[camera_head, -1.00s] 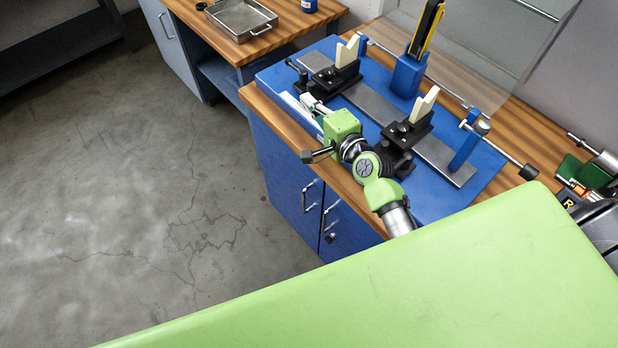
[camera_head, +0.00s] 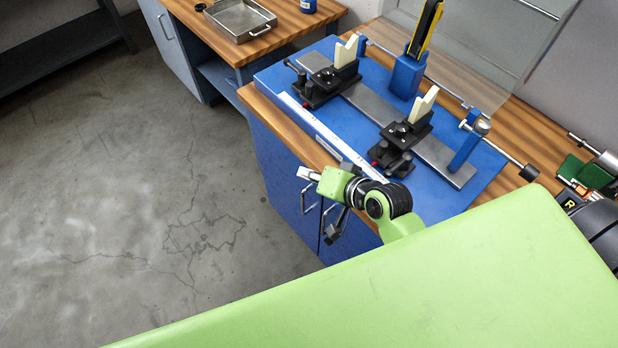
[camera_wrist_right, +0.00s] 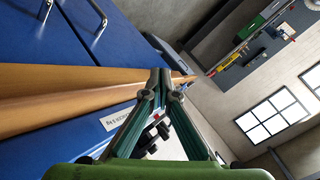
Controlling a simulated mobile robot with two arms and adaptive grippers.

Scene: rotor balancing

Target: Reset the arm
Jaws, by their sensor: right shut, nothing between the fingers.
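My right gripper (camera_head: 306,173) is at the end of my green arm, in front of the workbench's front edge. It is apart from the balancing stand (camera_head: 350,98). In the right wrist view its fingers (camera_wrist_right: 161,78) meet at their tips with nothing between them. The stand has two black supports with cream V-shaped blocks (camera_head: 346,50) (camera_head: 424,104), and no rotor lies across them. My left gripper is not in view.
The blue bench cabinet (camera_head: 270,160) with metal handles is below and close to my right gripper. A clear panel (camera_head: 465,55) stands behind the stand. A metal tray (camera_head: 241,18) sits on another bench. The floor (camera_head: 120,200) to the left is clear.

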